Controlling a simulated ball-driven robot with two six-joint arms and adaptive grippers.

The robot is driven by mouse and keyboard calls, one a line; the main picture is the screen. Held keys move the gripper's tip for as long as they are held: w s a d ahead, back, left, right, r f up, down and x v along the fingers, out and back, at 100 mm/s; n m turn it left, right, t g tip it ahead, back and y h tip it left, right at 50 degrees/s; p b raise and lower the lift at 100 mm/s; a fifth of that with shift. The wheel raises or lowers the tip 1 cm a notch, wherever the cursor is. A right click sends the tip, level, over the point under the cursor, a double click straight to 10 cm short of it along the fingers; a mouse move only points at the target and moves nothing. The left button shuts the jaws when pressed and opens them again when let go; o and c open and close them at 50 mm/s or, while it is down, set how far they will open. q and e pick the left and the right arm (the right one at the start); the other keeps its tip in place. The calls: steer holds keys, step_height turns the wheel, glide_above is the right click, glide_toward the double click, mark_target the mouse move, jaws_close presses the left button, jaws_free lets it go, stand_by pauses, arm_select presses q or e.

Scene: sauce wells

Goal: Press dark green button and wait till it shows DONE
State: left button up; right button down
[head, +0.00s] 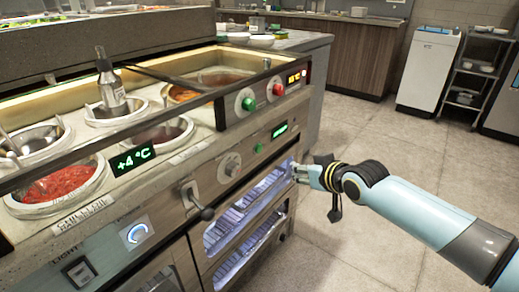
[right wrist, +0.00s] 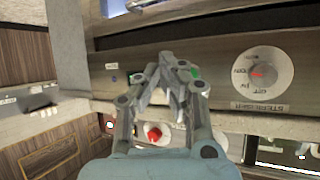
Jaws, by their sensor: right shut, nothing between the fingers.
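The dark green button (head: 259,148) is a small round one on the lower steel front panel, between a white dial (head: 229,165) and a small green-lit display (head: 280,130). The writing on the display is too small to read. My right gripper (head: 298,172) is shut and empty, in front of the unit's right end, below and right of the button and apart from it in the picture. In the right wrist view the panel appears upside down; the green button (right wrist: 195,72) shows partly behind the fingers (right wrist: 172,62). Contact cannot be made out. My left gripper is not in view.
Above are a larger green knob (head: 249,103), a red knob (head: 278,89) and an orange display (head: 296,77). A lever handle (head: 205,212) sticks out at the left. Lit glass doors (head: 240,205) lie below. Sauce wells fill the top. The floor (head: 360,130) at the right is clear.

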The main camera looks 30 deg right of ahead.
mark_target(259, 148)
steer(key=w+a+b, duration=0.3)
steer(key=w+b, duration=0.1)
steer(key=w, duration=0.4)
steer(key=shift+a, duration=0.2)
stand_by(0.6)
steer(key=shift+w, duration=0.1)
stand_by(0.8)
steer(key=shift+w+a, duration=0.15)
steer(key=shift+w, duration=0.15)
